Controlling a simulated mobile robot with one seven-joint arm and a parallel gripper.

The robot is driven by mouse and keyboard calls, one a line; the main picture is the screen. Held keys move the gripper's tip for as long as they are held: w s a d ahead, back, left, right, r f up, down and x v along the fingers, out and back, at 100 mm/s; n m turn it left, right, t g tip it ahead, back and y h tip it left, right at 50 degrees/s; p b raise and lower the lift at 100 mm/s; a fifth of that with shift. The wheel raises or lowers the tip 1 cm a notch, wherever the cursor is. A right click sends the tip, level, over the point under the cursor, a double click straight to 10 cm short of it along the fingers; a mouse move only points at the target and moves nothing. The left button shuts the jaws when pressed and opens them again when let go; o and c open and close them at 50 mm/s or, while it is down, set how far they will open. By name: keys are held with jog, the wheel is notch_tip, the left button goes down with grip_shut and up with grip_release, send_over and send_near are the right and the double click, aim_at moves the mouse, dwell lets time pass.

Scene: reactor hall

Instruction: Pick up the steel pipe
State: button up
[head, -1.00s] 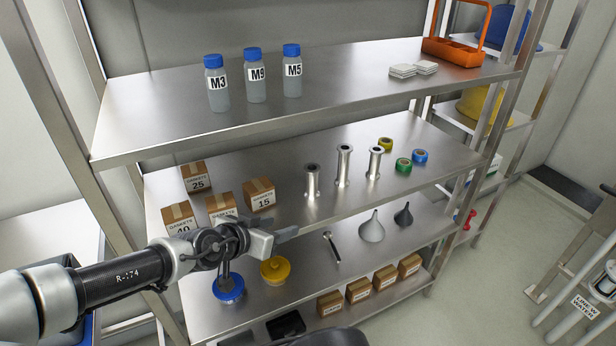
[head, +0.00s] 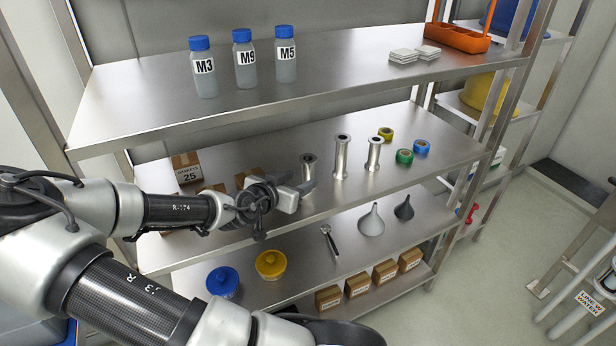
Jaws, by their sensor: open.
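Three upright steel pipes with flanged ends stand on the middle shelf in the head view: a left one (head: 308,168), a taller middle one (head: 341,158) and a right one (head: 374,155). My gripper (head: 304,188) reaches in from the left with its jaws open and empty. Its fingertips overlap the lower part of the left pipe in the picture and hide its base. I cannot tell whether they touch it or are only in front of it.
Cardboard gasket boxes (head: 187,168) stand left on the middle shelf (head: 400,187), partly behind my arm. Yellow, green (head: 404,157) and blue tape rolls lie right of the pipes. The upper shelf (head: 140,105) overhangs, holding labelled bottles (head: 244,58). Funnels (head: 371,221) stand below.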

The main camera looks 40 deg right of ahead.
aim_at(305, 176)
jog(key=shift+x, duration=3.05)
jog(key=shift+w+r, duration=0.1)
jog(key=shift+r, duration=0.15)
grip_shut()
